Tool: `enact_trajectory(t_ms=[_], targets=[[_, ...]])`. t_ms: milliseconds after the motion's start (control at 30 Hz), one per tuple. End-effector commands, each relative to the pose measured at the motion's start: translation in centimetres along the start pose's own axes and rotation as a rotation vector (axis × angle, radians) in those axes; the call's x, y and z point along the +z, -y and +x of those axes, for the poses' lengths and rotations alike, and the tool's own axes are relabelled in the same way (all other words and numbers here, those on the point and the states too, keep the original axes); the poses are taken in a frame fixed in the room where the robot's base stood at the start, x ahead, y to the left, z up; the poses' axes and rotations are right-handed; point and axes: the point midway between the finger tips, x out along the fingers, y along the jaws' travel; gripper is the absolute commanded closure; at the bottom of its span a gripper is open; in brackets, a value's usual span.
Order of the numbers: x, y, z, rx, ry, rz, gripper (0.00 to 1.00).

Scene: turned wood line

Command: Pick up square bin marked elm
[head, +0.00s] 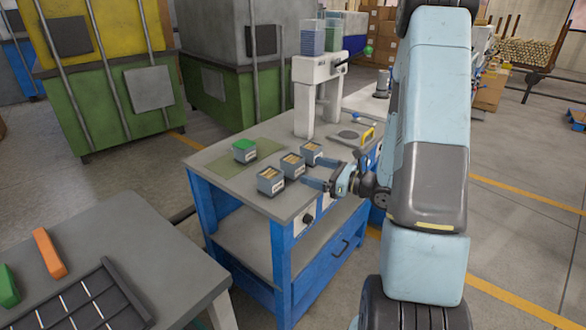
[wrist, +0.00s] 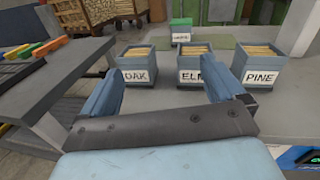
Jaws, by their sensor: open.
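The square bin marked ELM (wrist: 192,66) is grey-blue with tan pieces inside. It is the middle of three bins in a row, and my right finger covers part of its label in the wrist view. In the head view this bin (head: 292,166) stands upright on the workbench. My gripper (head: 319,172) is open and empty, to the right of the row, its fingers pointing at it. In the wrist view the gripper's fingers (wrist: 178,72) are spread wide, with the ELM bin beyond them, right of centre in the gap and apart from them.
The OAK bin (wrist: 138,67) and PINE bin (wrist: 263,68) flank it closely. A green-lidded bin (head: 244,151) stands behind on a green mat (head: 265,147). A white stand (head: 305,95) rises from the workbench (head: 225,160). Another table (head: 150,235) is at the lower left.

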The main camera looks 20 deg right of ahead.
Motion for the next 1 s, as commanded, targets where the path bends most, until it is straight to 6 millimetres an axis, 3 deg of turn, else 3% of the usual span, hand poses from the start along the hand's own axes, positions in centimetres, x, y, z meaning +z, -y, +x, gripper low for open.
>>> enact_trajectory(t_ms=[133, 333, 733, 1000], targets=[[-2.4, 2.0, -1.1, -0.111, 0.006, 0.062, 0.04], [-3.4, 3.0, -1.1, -0.162, 0.010, 0.085, 0.04], [-3.4, 4.1, 5.2, -0.160, 0.010, 0.084, 0.04], [-3.4, 4.4, 6.9, -0.162, 0.009, 0.085, 0.04]])
